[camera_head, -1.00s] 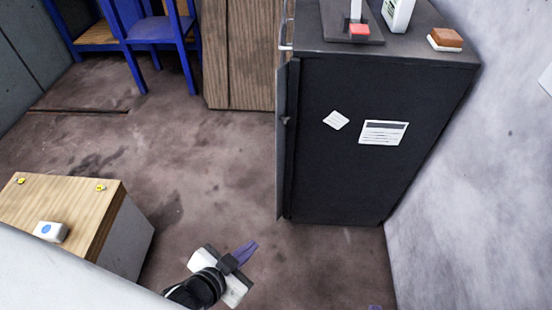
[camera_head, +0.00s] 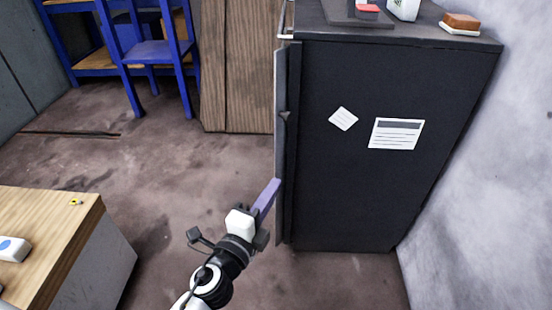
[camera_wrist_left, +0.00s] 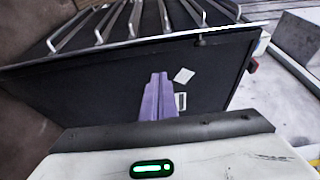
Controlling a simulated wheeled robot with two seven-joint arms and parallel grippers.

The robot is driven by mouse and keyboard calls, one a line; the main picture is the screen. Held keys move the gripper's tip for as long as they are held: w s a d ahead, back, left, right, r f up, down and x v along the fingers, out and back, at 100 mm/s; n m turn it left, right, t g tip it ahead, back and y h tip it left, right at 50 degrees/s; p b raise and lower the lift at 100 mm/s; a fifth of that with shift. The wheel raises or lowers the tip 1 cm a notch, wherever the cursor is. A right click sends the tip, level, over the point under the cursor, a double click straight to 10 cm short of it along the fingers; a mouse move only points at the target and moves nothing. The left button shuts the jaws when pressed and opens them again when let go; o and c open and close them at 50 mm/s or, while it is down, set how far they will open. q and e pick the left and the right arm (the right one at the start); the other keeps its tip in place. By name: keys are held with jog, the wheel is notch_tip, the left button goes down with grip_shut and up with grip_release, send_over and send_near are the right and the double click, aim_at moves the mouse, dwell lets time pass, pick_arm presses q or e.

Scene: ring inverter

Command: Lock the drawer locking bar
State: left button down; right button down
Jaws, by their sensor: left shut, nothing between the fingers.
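A dark drawer cabinet (camera_head: 370,190) stands against the wall in the head view, its side facing me. The locking bar (camera_head: 282,150) appears as a narrow grey upright strip along the cabinet's front edge, seen edge-on. In the left wrist view the cabinet side (camera_wrist_left: 100,95) and a row of drawer handles (camera_wrist_left: 130,20) fill the top. My left gripper (camera_head: 268,194) is shut and empty, its purple fingers close to the lower part of the bar; I cannot tell whether they touch. The fingers also show in the wrist view (camera_wrist_left: 158,98). My right gripper is not in view.
A wooden-topped low cabinet (camera_head: 60,215) stands at the lower left. A blue chair (camera_head: 155,50) and a wooden cabinet (camera_head: 237,70) are at the back. A brush-like block (camera_head: 460,24) lies on the dark cabinet. Floor (camera_head: 180,170) between them is clear.

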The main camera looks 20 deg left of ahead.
aim_at(276, 157)
pick_arm(q)
jog(key=w+a, duration=0.1)
jog(key=w, duration=0.2)
jog(key=w+a, duration=0.1)
jog(key=w, duration=0.7)
jog(key=shift+a, duration=0.4)
jog(key=shift+w+a, duration=0.1)
jog(key=shift+a+m+h, duration=0.25)
jog(key=shift+m+h, duration=0.15)
jog(key=shift+h, duration=0.1)
